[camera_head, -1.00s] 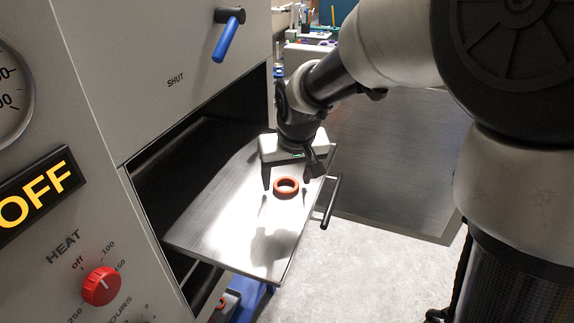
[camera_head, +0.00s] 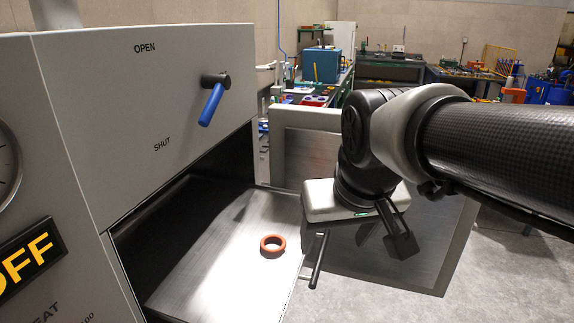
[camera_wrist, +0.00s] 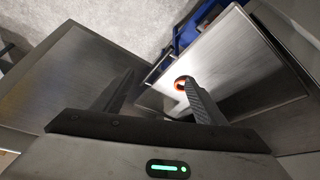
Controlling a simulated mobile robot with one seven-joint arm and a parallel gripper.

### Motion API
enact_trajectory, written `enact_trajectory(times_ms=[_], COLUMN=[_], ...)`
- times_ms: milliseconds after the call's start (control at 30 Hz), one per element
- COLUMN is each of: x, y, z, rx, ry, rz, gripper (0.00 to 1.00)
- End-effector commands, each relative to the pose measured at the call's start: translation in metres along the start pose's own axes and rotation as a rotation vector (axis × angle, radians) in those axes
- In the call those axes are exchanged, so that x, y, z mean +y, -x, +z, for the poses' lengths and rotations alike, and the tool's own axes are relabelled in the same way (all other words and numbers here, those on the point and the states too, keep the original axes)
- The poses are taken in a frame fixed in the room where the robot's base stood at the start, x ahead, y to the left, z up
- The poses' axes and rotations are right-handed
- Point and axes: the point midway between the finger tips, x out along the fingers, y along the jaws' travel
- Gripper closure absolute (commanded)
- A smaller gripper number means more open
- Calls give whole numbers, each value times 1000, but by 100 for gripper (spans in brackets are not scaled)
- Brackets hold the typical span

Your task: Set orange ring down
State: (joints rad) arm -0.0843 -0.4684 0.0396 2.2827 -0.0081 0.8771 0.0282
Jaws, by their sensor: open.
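The orange ring (camera_head: 272,245) lies flat on the bare metal tray (camera_head: 215,265), near the tray's outer right edge. My gripper (camera_head: 360,240) is open and empty, to the right of the ring and past the tray's edge, apart from the ring. In the wrist view, the ring (camera_wrist: 182,82) shows beside one finger, which partly covers it. The fingers (camera_wrist: 160,85) stand wide apart with nothing between them.
The tray sticks out of the dark press opening, with a black bar handle (camera_head: 319,262) on its outer side. A blue lever (camera_head: 211,104) sits on the press front between OPEN and SHUT. A dark table surface (camera_head: 400,250) lies right of the tray; workbenches stand behind.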

Motion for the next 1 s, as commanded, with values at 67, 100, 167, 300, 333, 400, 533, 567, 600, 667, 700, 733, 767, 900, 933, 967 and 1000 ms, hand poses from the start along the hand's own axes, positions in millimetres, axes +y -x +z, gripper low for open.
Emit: enact_trajectory(times_ms=[67, 100, 167, 300, 333, 400, 533, 567, 600, 667, 700, 733, 767, 900, 933, 967, 1000], x=[15, 20, 26, 31, 31, 31, 31, 31, 31, 31, 31, 31, 31, 31, 31, 31, 31], y=[10, 11, 13, 14, 14, 13, 13, 13, 13, 13, 13, 13, 13, 13, 13, 13, 13], z=[32, 45, 60, 79, 81, 82, 81, 81, 81, 81, 81, 80, 80, 80, 80, 80, 80], rx=[20, 25, 33, 41, 41, 40, 40, 40, 40, 40, 40, 40, 40, 40, 40, 40, 40], ry=[-38, -53, -72, -91, -93, -93, -92, -92, -92, -92, -92, -92, -92, -92, -92, -92, -92], rz=[16, 21, 26, 32, 32, 32, 32, 32, 32, 32, 32, 32, 32, 32, 32, 32, 32], gripper=[34, 34, 34, 34, 34, 34, 34, 34, 34, 34, 34, 34, 34, 34, 34, 34, 34])
